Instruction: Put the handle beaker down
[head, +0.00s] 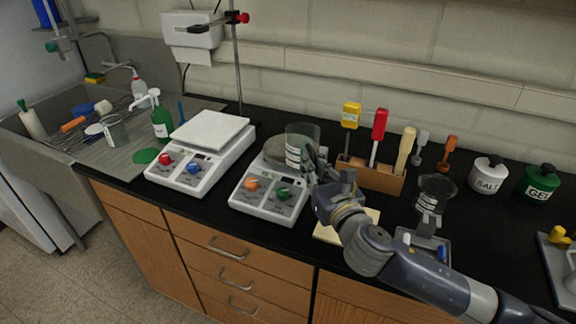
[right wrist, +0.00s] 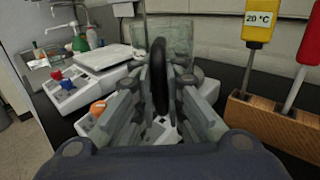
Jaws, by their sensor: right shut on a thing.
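The handle beaker (head: 302,138) is clear glass with white markings. It is upright at the round plate (head: 277,150) of the stirrer with orange and green knobs (head: 268,201). I cannot tell whether its base touches the plate. My right gripper (head: 314,168) is at the beaker's right side, shut on its handle. In the right wrist view the dark handle (right wrist: 159,78) stands between the fingers, with the glass (right wrist: 178,36) behind it. The gripper and arm hide part of the beaker and stirrer. My left gripper is not in view.
A white square-topped device (head: 209,132) stands left of the stirrer. A wooden rack (head: 372,174) with colourful tools is close on the right. Another glass beaker (head: 435,190) stands further right. A sink (head: 68,107) is at the far left.

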